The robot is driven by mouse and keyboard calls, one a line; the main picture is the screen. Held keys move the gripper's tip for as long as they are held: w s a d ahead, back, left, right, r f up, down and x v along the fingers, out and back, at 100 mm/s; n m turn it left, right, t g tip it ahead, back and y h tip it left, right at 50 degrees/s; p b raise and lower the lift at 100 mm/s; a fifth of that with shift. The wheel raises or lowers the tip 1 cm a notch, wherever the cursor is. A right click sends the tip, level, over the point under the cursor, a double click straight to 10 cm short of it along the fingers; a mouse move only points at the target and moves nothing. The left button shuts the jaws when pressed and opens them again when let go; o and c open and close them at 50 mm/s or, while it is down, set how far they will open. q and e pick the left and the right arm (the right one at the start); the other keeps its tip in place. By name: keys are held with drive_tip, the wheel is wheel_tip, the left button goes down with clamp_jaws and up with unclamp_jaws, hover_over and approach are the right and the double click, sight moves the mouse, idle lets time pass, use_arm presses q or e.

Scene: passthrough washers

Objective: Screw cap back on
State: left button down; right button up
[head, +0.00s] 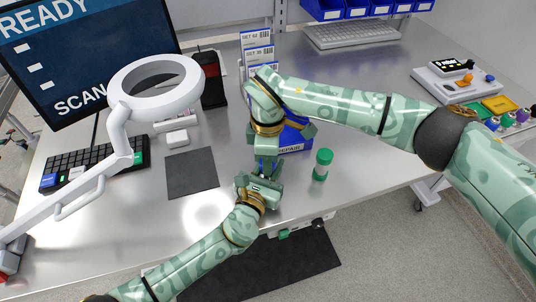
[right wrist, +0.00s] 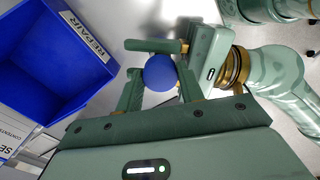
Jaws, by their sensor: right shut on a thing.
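A round blue cap (right wrist: 160,73) sits between the fingers of my right gripper (right wrist: 160,88) in the right wrist view. The right gripper is shut on it. In the head view my right gripper (head: 266,160) points down from above, and only a sliver of blue shows between the two grippers. My left gripper (head: 260,187) is right below it, near the table's front edge. One left finger (right wrist: 152,46) shows beside the cap in the right wrist view. What lies under the cap is hidden, and so is the left grip.
A small bottle with a green cap (head: 323,158) stands to the right of the grippers, near the front edge. A blue repair bin (head: 295,140) is just behind them. A magnifier lamp (head: 150,85) and a dark mat (head: 191,173) are at left.

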drive_tip(key=shift+f, duration=0.55)
idle(0.4)
drive_tip(key=m, duration=0.9)
drive_tip(key=shift+a+m, duration=0.1)
drive_tip(key=shift+m, duration=0.3)
drive_tip(key=o, duration=0.9)
drive_tip(key=shift+s, duration=0.1)
drive_tip(key=shift+a+r, duration=0.1)
